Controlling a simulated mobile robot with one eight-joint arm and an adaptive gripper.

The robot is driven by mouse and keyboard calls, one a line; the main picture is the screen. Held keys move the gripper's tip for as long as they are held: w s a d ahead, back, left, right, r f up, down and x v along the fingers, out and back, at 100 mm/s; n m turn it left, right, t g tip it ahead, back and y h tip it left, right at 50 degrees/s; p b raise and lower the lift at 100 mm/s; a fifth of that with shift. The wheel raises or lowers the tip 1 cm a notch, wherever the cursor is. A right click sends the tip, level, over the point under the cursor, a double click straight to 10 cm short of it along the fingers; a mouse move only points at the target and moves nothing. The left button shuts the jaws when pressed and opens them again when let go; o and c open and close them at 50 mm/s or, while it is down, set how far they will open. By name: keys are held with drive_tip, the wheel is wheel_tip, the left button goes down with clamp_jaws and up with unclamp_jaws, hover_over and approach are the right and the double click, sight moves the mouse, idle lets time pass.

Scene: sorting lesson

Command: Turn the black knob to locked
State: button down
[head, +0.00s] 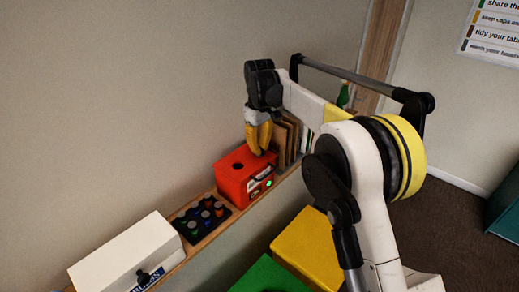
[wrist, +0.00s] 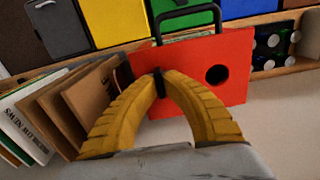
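A small black knob (head: 143,276) shows on the front of the long white box (head: 125,258) at the lower left of the head view. A blue label is beside it, and no locked mark is readable. My gripper (head: 259,150) is well to the right of the knob, above the back right of a red box (head: 233,178). In the wrist view its two yellow fingers (wrist: 161,82) meet at their black tips in front of the red box (wrist: 228,50). I see nothing clearly held between them. The knob is not seen in the wrist view.
A dark tray of small bottles (head: 182,222) stands between the white and red boxes on a narrow wooden shelf (head: 223,224). Brown folders (head: 291,135) stand right of the red box. Yellow (head: 308,246) and green (head: 268,277) bins are below.

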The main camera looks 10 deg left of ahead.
idle(0.4)
drive_tip(key=c, duration=1.5)
unclamp_jaws()
drive_tip(key=shift+c, duration=0.2)
wheel_tip(320, 180, up, 12)
